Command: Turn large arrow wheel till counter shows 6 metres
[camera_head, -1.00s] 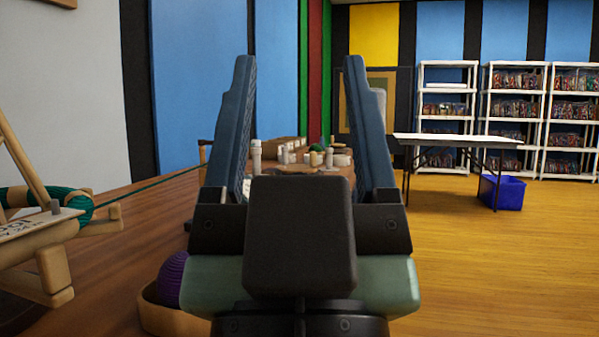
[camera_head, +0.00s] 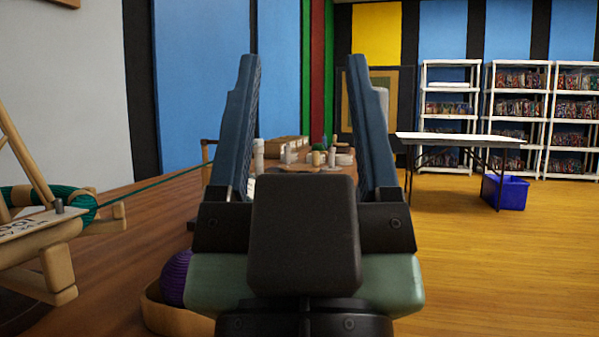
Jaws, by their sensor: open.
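My gripper (camera_head: 304,57) is open in the middle of the head view, its two blue-grey fingers upright with nothing between them. At the left edge is part of a wooden winding frame (camera_head: 58,275) with green yarn (camera_head: 75,197) on it. A pale plate (camera_head: 35,225) on the frame carries printed marks, too slanted to read. A green strand runs from the frame to the right, towards my gripper's left finger. I cannot make out the large arrow wheel or a counter reading here. My gripper is right of the frame and apart from it.
A purple ball (camera_head: 175,278) sits in a round wooden tray (camera_head: 168,313) beside my gripper. Jars and small items (camera_head: 325,158) stand far back on the brown tabletop (camera_head: 125,245). A white folding table (camera_head: 455,138), a blue bin (camera_head: 505,192) and white shelves (camera_head: 485,120) stand right, beyond open floor.

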